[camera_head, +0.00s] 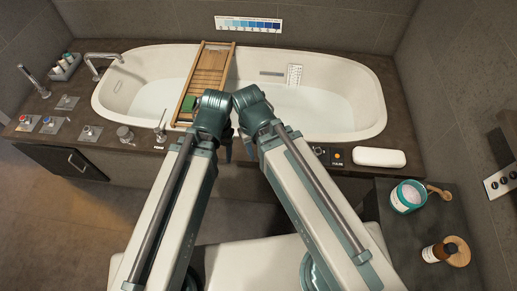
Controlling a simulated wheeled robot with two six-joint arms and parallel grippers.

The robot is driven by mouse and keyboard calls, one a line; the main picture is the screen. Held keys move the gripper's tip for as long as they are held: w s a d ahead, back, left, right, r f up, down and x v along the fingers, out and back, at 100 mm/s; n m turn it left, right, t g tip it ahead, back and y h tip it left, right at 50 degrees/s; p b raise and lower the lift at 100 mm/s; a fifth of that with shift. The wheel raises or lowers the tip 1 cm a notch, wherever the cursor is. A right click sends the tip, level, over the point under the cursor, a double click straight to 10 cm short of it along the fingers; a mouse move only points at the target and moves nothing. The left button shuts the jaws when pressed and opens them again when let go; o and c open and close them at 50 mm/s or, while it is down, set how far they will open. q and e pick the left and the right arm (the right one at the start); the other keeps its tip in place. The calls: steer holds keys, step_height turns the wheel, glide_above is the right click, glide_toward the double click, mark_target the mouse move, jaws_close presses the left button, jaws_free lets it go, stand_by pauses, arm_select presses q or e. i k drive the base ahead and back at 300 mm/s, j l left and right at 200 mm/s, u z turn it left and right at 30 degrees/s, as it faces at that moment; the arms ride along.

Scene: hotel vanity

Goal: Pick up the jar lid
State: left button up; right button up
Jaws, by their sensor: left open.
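An open jar (408,196) with a teal rim and pinkish contents stands on the dark side counter at the right. A round wooden disc (460,252) lies in front of it, beside or partly under a brown bottle. It could be the jar lid, but I cannot tell for sure. My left gripper (226,146) is open over the tub's front edge, far left of the jar and disc. It is small and partly hidden by its wrist. My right gripper (249,148) is just right of it, mostly hidden behind its own arm, so its jaws are unclear.
The brown bottle (438,252) and a wooden scoop (439,192) are on the side counter (395,240). A white bathtub (330,135) carries a wooden tray (209,70). A white pillow-like pad (379,157) lies on the tub's front ledge. Taps and knobs line the left ledge.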

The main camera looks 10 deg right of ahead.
mark_target(462, 257)
steer(key=z, duration=1.7)
steer(key=k+l+z, duration=0.15)
steer(key=k, duration=0.2)
steer(key=k+l+z, duration=0.1)
steer(key=k, duration=0.25)
